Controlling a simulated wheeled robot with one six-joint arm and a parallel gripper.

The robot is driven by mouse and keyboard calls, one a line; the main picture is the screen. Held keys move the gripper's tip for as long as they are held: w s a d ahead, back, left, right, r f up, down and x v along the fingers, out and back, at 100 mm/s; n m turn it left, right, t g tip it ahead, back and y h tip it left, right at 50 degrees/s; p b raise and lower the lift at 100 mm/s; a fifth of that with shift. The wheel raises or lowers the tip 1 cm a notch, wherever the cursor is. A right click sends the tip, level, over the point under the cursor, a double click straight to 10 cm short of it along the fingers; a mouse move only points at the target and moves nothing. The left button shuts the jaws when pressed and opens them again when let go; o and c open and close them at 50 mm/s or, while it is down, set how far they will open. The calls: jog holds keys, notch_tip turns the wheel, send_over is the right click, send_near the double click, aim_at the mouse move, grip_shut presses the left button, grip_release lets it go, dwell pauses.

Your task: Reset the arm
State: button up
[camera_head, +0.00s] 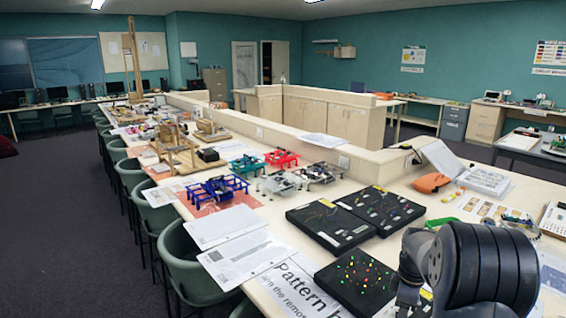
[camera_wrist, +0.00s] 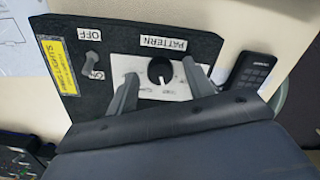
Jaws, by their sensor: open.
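In the wrist view my gripper (camera_wrist: 159,69) is open, with its two grey fingers apart. The fingers reach over a dark panel (camera_wrist: 110,35) with a white plate and a black knob (camera_wrist: 160,71). The knob appears between the fingertips, and nothing is seen held. I cannot tell whether the fingers touch the panel. A small toggle switch (camera_wrist: 93,61) stands left of the fingers, by the OFF and ON labels. In the head view my dark arm fills the lower right, and the gripper is hidden there.
A black remote (camera_wrist: 250,70) lies right of the panel. Along the long counter are black boards (camera_head: 328,225), a board with coloured lights (camera_head: 355,283), a blue model (camera_head: 217,188) and an orange item (camera_head: 431,182). Green chairs (camera_head: 187,255) line the counter's left side; floor beyond is open.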

dwell(0.5)
notch_tip(320, 180, up, 11)
jog(key=b, duration=0.1)
notch_tip(320, 180, down, 11)
jog(key=shift+f+p, duration=0.1)
jog(key=shift+p, duration=0.45)
jog(key=m, duration=0.3)
jog(key=shift+m, duration=0.4)
jog(key=m, duration=0.4)
jog(key=shift+m, duration=0.3)
jog(key=m+p, duration=0.1)
jog(key=m, duration=0.3)
jog(key=shift+m, duration=0.3)
jog(key=m, duration=0.4)
jog(key=shift+p, duration=0.35)
jog(key=shift+r+m, duration=0.2)
jog(key=shift+m, duration=0.2)
jog(key=shift+r, duration=1.1)
